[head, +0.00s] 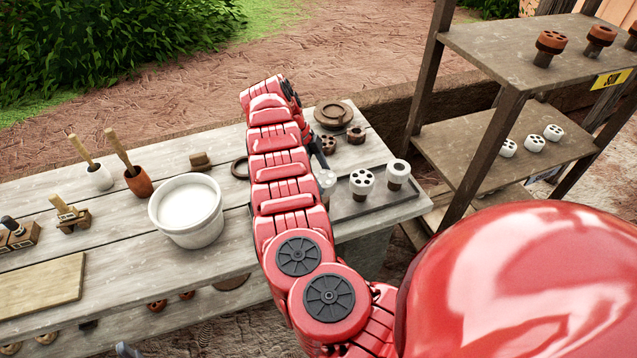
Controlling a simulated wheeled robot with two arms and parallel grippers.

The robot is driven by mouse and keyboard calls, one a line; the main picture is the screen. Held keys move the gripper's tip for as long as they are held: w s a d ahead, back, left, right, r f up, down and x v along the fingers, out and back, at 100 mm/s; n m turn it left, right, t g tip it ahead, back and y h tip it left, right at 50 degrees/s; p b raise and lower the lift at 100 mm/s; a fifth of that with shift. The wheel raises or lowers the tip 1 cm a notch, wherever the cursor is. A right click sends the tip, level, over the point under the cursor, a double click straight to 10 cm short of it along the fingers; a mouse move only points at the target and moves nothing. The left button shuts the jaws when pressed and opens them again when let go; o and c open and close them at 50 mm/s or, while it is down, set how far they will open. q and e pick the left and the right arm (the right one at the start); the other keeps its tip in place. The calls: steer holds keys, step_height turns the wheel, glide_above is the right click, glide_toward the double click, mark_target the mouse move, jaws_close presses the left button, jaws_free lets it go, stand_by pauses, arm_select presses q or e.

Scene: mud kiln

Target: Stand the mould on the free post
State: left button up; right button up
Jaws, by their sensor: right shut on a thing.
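My right arm reaches across the table, and its red links hide most of the right gripper (320,160). A dark finger shows beside the arm, pointing down to a pale mould (327,181), partly hidden by the arm. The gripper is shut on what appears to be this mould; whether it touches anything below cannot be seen. No free post can be made out. My left gripper is not in view.
Brown round pieces (356,135) and a brown disc (334,113) lie behind the tray. A white bowl (212,238) stands left of the arm, with tool pots (138,181) farther left. A shelf rack (500,150) with brown and white moulds stands at right.

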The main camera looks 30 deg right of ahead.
steer(key=shift+f, duration=0.3)
step_height(320, 180, down, 3)
steer(key=shift+p, duration=0.55)
steer(key=shift+f, duration=0.35)
steer(key=shift+f, duration=0.1)
steer(key=shift+f+b, duration=0.15)
steer(key=shift+b, duration=0.2)
steer(key=o, duration=1.4)
steer(key=shift+r, duration=0.2)
